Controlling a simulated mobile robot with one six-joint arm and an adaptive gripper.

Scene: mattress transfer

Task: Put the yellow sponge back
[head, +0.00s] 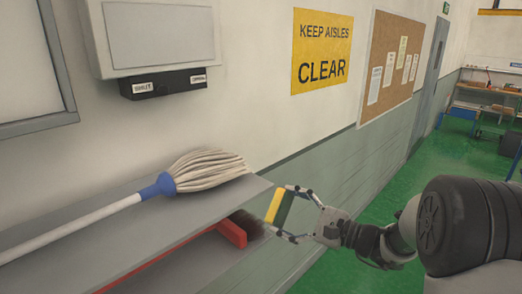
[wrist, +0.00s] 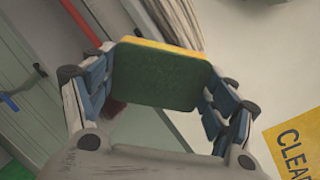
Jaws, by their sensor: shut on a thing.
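A yellow sponge (head: 274,205) with a dark green scouring side is held in my gripper (head: 290,211), just off the right end of the grey shelf. In the wrist view the sponge (wrist: 160,76) shows mostly its green face, with a thin yellow edge along the top. My gripper (wrist: 155,90) has a finger on each side of it, shut on its two ends. Whether the sponge touches the shelf end cannot be told.
A mop (head: 205,170) lies on the upper grey shelf (head: 95,240), its strands at the right end. Below, a red broom (head: 232,232) with dark bristles lies on a lower level. A yellow sign (head: 321,50) and a corkboard (head: 390,65) hang on the wall. Green floor is open at right.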

